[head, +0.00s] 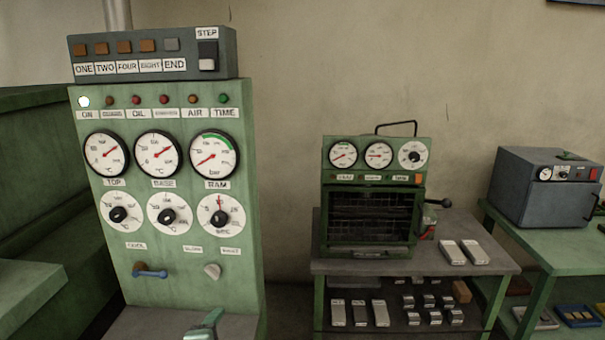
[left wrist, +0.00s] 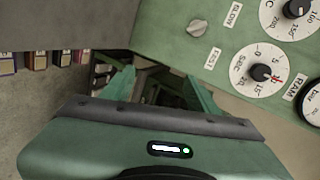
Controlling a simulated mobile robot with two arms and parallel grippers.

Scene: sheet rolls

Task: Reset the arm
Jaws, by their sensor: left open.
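My left gripper (left wrist: 160,90) shows in the left wrist view with its two green fingers spread apart and nothing between them. The green control panel (head: 255,225) is close by in that view, turned on its side, with a grey knob (left wrist: 197,27) and the dial with a red mark (left wrist: 262,73). In the head view a small green piece (head: 205,326) shows at the bottom edge over a grey ledge; I cannot tell if it is my left gripper. My right gripper is in neither view.
The panel carries gauges, dials, a blue lever (head: 150,272) and a grey knob (head: 212,271). A button box (head: 150,52) sits on top. To the right, a bench (head: 330,267) holds a caged oven (head: 368,215) and metal blocks. A grey box (head: 545,190) stands on another bench.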

